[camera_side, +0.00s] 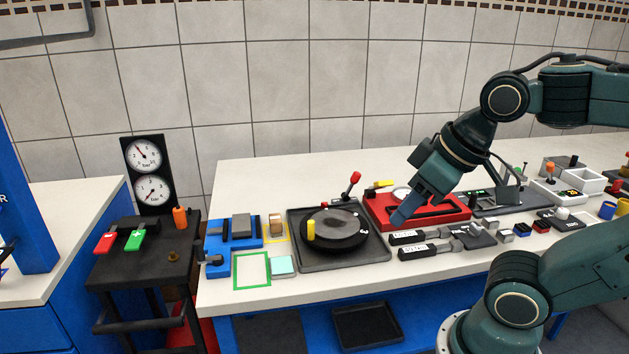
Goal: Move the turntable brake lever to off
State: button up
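The turntable (352,239) is a dark round platter on a square dark base (318,266), with a yellow peg (311,229) standing at its left side. A lever with a red knob (355,177) stands at the back of the base, its knob leaning up and to the right; it looks like the brake lever. No off marking is readable.
A red tray (378,208) lies under and behind my gripper. Black-handled tools (407,238) lie in front. Blue fixtures (219,262) and a green square outline (237,284) are left of the turntable. Bench space behind the turntable is mostly clear.

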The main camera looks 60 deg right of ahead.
jog(key=c, duration=0.6)
jog(key=shift+w+d+r, duration=0.1)
jog(key=shift+w+r, duration=0.05)
jog(key=shift+w, duration=0.05)
grip_shut()
jog(key=w+d+r+m+g, duration=0.2)
jog(key=w+d+r+m, duration=0.1)
jog(key=w+d+m, duration=1.15)
jog(key=w+d+f+m, duration=0.2)
jog(key=d+f, duration=0.1)
jog(key=d, duration=0.5)
jog(key=w+d+f+m+g, duration=0.1)
jog(key=w+d+f+m, duration=0.1)
jog(key=d, duration=0.7)
jog(key=w+d+f+m, duration=0.2)
jog(key=d+f, duration=0.3)
jog(key=d, duration=0.3)
jog(key=shift+w+d+f+m, duration=0.25)
jog(key=shift+w+m, duration=0.05)
jog(key=shift+m, duration=0.45)
